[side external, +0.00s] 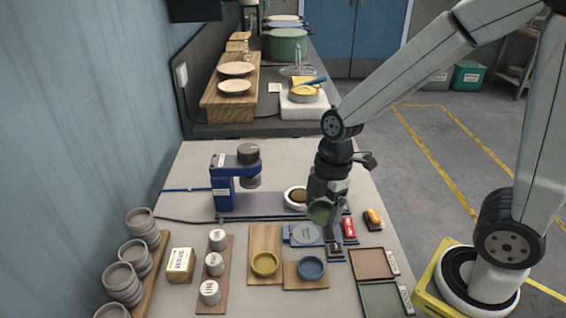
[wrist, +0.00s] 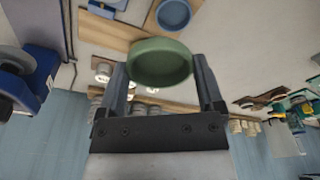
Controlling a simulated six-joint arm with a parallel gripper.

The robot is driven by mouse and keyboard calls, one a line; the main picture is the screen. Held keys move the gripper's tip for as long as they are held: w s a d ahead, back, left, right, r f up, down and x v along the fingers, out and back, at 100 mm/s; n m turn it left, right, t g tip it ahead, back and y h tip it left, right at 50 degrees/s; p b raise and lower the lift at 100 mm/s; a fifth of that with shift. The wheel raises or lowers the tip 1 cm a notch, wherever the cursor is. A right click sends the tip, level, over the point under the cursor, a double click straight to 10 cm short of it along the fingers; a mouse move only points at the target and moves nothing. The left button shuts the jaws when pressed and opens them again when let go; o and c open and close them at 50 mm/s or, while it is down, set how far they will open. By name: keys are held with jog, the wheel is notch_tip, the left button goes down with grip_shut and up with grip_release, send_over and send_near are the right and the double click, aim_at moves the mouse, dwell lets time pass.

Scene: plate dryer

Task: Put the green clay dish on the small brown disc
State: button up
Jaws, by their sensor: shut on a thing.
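The green clay dish (side external: 319,212) is held by my gripper (side external: 328,199) above the table, tilted in the side view. In the wrist view the green dish (wrist: 160,64) sits between the two fingers of my gripper (wrist: 161,72), which are shut on it. The small brown disc (side external: 298,194) lies inside a white ring, just left of my gripper in the side view and partly behind it. I cannot make out the disc in the wrist view.
A blue stand (side external: 222,190) with a dark cylinder is left of the disc. A yellow dish (side external: 265,264) and a blue dish (side external: 311,267) sit on wooden boards in front. Stacked grey dishes (side external: 121,282) are at front left. Brown (side external: 370,263) and green (side external: 382,298) pads lie at front right.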

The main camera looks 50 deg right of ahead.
jog(key=w+d+r+m, duration=0.1)
jog(key=d+r+m, duration=0.1)
jog(key=d, duration=0.8)
jog(key=shift+r, duration=0.4)
jog(key=shift+w, duration=0.1)
send_over(299, 196)
jog(key=s, duration=0.1)
jog(key=f, duration=0.8)
jog(key=shift+s+d+f, duration=0.1)
jog(key=shift+s+f, duration=0.1)
jog(key=shift+f, duration=0.05)
jog(key=shift+w+f, duration=0.4)
jog(key=shift+f, duration=0.05)
jog(key=shift+w+d+f, duration=0.1)
jog(key=shift+w+f, duration=0.15)
jog(key=shift+f, duration=1.55)
